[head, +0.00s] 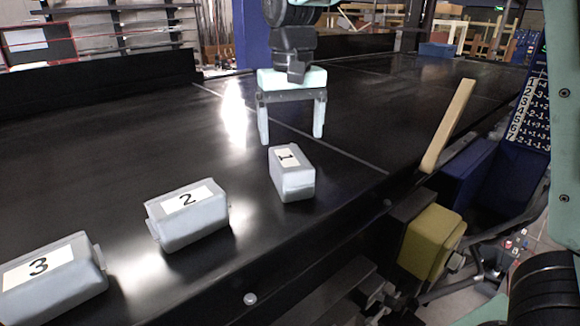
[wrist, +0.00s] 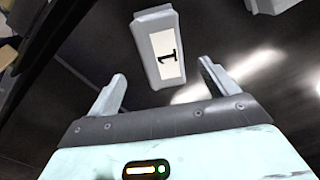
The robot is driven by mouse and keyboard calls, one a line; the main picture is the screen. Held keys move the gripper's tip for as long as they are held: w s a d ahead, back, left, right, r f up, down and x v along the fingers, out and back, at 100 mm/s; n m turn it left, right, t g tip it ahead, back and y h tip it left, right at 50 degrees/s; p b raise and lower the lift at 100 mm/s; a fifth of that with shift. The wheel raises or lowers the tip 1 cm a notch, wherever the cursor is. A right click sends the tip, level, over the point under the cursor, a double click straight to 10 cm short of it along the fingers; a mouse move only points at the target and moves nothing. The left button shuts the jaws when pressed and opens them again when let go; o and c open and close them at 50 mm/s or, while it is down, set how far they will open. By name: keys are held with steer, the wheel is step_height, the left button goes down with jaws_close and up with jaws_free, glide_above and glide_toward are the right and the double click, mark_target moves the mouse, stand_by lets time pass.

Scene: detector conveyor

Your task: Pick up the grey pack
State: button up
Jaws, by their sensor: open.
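Three grey packs with numbered white labels rest on the black conveyor (head: 120,145). The pack labelled 1 (head: 292,175) lies in the middle of the head view, the pack labelled 2 (head: 190,222) is to its left, and the pack labelled 3 (head: 50,280) is at the lower left. My gripper (head: 291,140) points down with its fingers apart and nothing between them. It is above and a little behind pack 1 in the head view. In the wrist view, pack 1 (wrist: 157,48) is ahead of my open fingertips (wrist: 162,80), apart from them.
A yellow block (head: 430,245) and a dark blue bin (head: 470,175) sit beside the conveyor's right edge. A wooden strip (head: 448,125) leans there too. A blue box (head: 437,50) is at the far end. The conveyor around pack 1 is clear.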

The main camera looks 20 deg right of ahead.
mark_target(290, 157)
steer(key=shift+a+f+p, duration=0.15)
steer(key=shift+f+p, duration=1.35)
steer(key=shift+f, duration=2.9)
steer(key=shift+c, duration=0.3)
steer(key=c, duration=1.4)
